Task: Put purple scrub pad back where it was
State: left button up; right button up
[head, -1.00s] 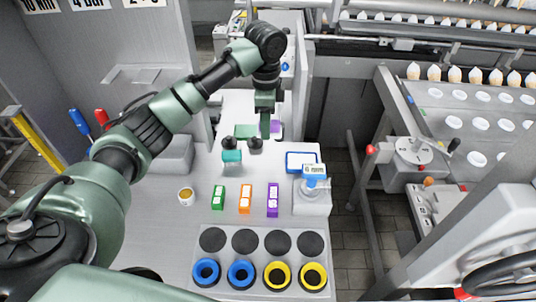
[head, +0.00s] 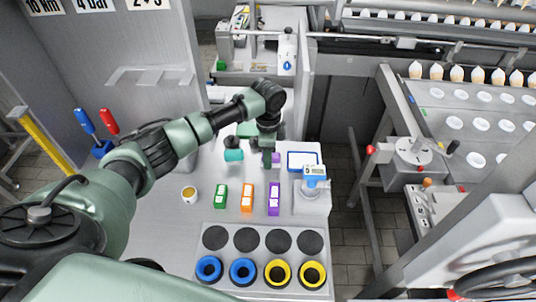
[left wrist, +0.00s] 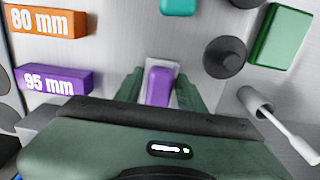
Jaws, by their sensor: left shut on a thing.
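The purple scrub pad (left wrist: 158,87) lies between the two green fingers of my left gripper (left wrist: 158,92) in the left wrist view, with a pale grey shape around its far end. The left gripper (head: 268,160) is shut on it. In the head view the gripper hangs over the work table, behind the purple block, and mostly hides the pad. I cannot tell whether the pad touches the table. My right gripper is not in view.
Green (head: 221,196), orange (head: 247,197) and purple (head: 274,199) size blocks stand in front of the gripper. A gauge device (head: 313,195) stands to the right. A dark knob (left wrist: 225,57) and a white-handled tool (left wrist: 285,128) are close by in the left wrist view.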

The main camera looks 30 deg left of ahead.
pick_arm(q)
jog(key=shift+f, duration=0.1)
jog(key=o, duration=1.3)
jog(key=shift+r+b, duration=0.95)
jog(key=shift+r, duration=5.2)
